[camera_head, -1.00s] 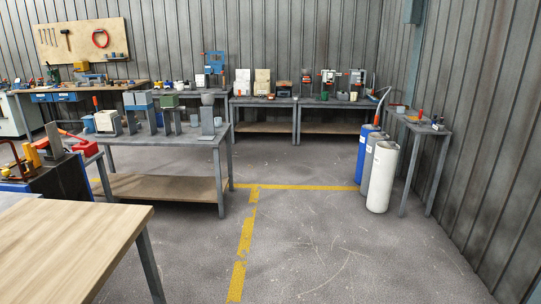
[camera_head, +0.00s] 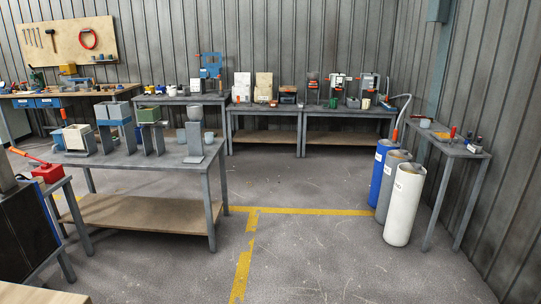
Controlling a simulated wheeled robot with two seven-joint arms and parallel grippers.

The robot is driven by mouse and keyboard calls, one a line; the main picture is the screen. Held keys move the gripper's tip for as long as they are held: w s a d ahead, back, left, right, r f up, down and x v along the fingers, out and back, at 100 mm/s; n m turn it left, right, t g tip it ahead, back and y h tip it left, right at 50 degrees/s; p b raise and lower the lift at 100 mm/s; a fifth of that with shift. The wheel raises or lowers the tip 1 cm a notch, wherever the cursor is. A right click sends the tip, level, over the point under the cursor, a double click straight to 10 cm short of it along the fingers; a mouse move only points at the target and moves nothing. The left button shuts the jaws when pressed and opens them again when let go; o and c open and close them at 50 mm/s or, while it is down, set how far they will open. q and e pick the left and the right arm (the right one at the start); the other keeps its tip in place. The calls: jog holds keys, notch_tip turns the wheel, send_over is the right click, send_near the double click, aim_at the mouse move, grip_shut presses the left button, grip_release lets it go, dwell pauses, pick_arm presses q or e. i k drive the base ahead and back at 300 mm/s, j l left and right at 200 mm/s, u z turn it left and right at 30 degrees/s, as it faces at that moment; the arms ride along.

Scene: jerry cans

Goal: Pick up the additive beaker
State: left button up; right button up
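I cannot tell for certain which item is the additive beaker at this distance. A small grey-blue cup (camera_head: 209,137) stands at the right end of the near grey table. Beside it is a grey stand with a funnel-like cup (camera_head: 194,113) on top. Another small cup-like vessel (camera_head: 425,122) stands on the narrow side table (camera_head: 462,150) at the right. Neither of my grippers shows in the view.
The near grey table (camera_head: 165,165) stands at the left, carrying several stands and boxes. Blue, grey and white cylinders (camera_head: 404,204) stand on the floor by the side table. More benches line the back wall. The floor (camera_head: 320,250) between is clear, with yellow lines.

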aim_at(209, 137)
jog(key=i+u, duration=0.15)
jog(key=i, duration=0.55)
jog(key=i+l+u, duration=0.1)
jog(key=i, duration=0.6)
jog(key=i+j+u, duration=0.1)
jog(key=i+j, duration=0.2)
jog(key=i, duration=0.15)
jog(key=i+j, duration=0.25)
jog(key=i, duration=0.25)
jog(key=i+j+u, duration=0.15)
jog(key=i, duration=0.3)
jog(key=i+u, duration=0.1)
jog(key=u, duration=0.4)
jog(key=i+l+u, duration=0.2)
jog(key=l+u, duration=0.15)
jog(key=l, duration=0.3)
jog(key=i+l+u, duration=0.2)
jog(key=l, duration=0.15)
jog(key=i+l+u, duration=0.1)
jog(key=l, duration=0.6)
jog(key=i+l+u, duration=0.1)
jog(key=l, duration=0.65)
jog(key=l+u, duration=0.1)
jog(key=l, duration=0.6)
jog(key=i+l, duration=0.1)
jog(key=l, duration=1.05)
jog(key=i+l, duration=0.15)
jog(key=l, duration=0.45)
